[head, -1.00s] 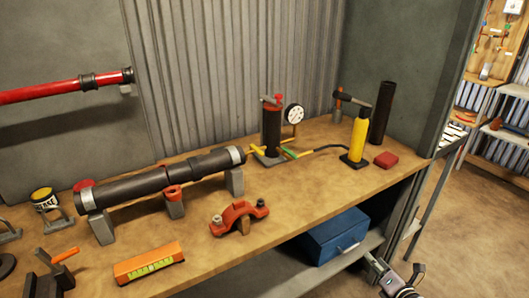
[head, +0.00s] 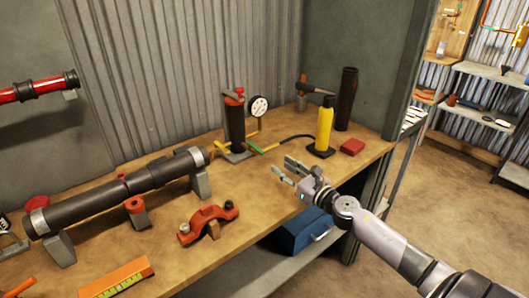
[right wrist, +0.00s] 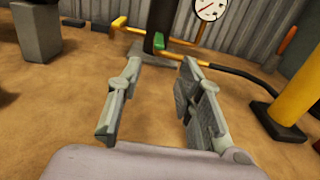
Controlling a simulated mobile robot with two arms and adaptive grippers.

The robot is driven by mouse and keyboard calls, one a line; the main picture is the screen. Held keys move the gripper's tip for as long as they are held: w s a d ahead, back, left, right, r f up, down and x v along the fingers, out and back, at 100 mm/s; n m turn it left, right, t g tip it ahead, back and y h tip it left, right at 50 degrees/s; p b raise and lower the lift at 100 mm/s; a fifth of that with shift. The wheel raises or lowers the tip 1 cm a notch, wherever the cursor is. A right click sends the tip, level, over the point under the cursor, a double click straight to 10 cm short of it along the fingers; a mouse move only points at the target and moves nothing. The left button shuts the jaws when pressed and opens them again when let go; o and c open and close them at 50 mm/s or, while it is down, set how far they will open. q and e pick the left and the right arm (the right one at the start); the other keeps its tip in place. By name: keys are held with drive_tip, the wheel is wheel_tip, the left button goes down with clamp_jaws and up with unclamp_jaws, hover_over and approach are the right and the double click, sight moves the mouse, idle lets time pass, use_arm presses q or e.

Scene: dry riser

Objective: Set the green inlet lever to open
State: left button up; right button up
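The green inlet lever (head: 256,147) sits low on the front of a dark upright cylinder (head: 235,122), beside yellow pipework. My right gripper (head: 283,167) is open and empty, above the bench, to the right of and nearer than the lever. In the right wrist view its fingers (right wrist: 162,62) are spread apart with bare bench between them. They do not touch the lever. My left gripper is out of view.
A round gauge (head: 258,106) stands behind the lever. A black hose runs right to a yellow cylinder (head: 325,128). The bench front before the lever is clear.

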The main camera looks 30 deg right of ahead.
sight(264, 153)
drive_tip(key=w, duration=0.6)
drive_tip(key=w+a+p, duration=0.1)
drive_tip(key=w, duration=0.2)
drive_tip(key=shift+w, duration=0.3)
drive_tip(key=shift+c, duration=0.3)
clamp_jaws()
